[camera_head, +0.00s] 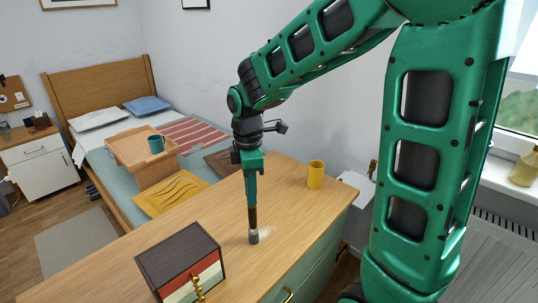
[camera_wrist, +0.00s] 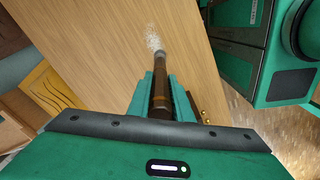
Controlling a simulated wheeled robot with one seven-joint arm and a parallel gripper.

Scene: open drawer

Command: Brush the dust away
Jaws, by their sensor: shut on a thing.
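My gripper (camera_head: 251,183) is shut on a brown-handled brush (camera_head: 252,218) and points down over the wooden dresser top (camera_head: 200,225). The brush's dark grey tip is low at the dresser top; I cannot tell if it touches. A pale patch of dust (camera_head: 266,236) lies on the wood just right of the tip. In the wrist view, the brush (camera_wrist: 161,85) extends forward from between the green fingers (camera_wrist: 161,98), and the white dust (camera_wrist: 153,38) lies just beyond its tip. Part of the dust may be hidden by the brush.
A small dark-topped box with red and cream drawers (camera_head: 182,262) stands on the dresser to the left of the brush. A yellow cup (camera_head: 315,174) stands near the far right edge. The wood between them is mostly clear. A bed with a tray table (camera_head: 128,150) is behind.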

